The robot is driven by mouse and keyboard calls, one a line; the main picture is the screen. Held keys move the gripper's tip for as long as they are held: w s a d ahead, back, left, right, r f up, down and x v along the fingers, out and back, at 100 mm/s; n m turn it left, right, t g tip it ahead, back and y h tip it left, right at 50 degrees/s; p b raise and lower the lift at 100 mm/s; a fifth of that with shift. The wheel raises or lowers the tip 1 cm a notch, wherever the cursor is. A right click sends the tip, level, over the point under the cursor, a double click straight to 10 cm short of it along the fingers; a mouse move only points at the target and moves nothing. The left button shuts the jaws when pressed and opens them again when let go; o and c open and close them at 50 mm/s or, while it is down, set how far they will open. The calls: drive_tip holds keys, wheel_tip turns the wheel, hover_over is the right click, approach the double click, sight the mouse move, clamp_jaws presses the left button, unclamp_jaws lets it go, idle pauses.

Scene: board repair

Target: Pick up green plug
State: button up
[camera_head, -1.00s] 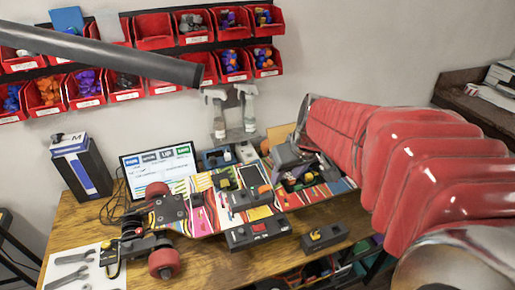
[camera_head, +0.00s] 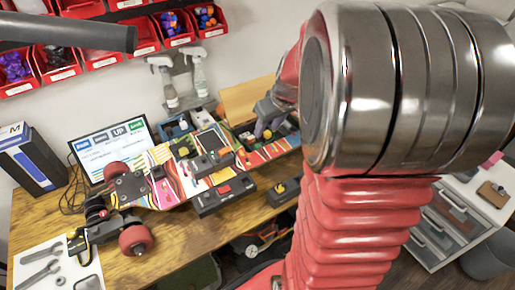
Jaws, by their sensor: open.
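A skateboard-like board (camera_head: 173,193) with a striped, colourful top lies across the workbench. Black modules sit on and beside it, one with a red part (camera_head: 223,192) and one with a yellow part (camera_head: 284,190). I cannot make out a green plug in this view. My gripper (camera_head: 263,128) is grey and small in the picture, at the right end of the board, partly hidden behind my red and metal arm. Its fingers are over a dark part there, and I see nothing clearly held. It is open.
Tools lie on a white sheet at the front left. A drawer cabinet (camera_head: 445,225) stands at the right.

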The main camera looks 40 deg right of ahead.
approach(258, 145)
drive_tip(key=shift+x, duration=1.5)
drive_tip(key=shift+s+a, duration=0.15)
drive_tip(key=shift+s, duration=0.05)
drive_tip(key=shift+x, duration=2.65)
drive_tip(key=shift+w, duration=0.1)
drive_tip(key=shift+c, duration=0.6)
clamp_jaws()
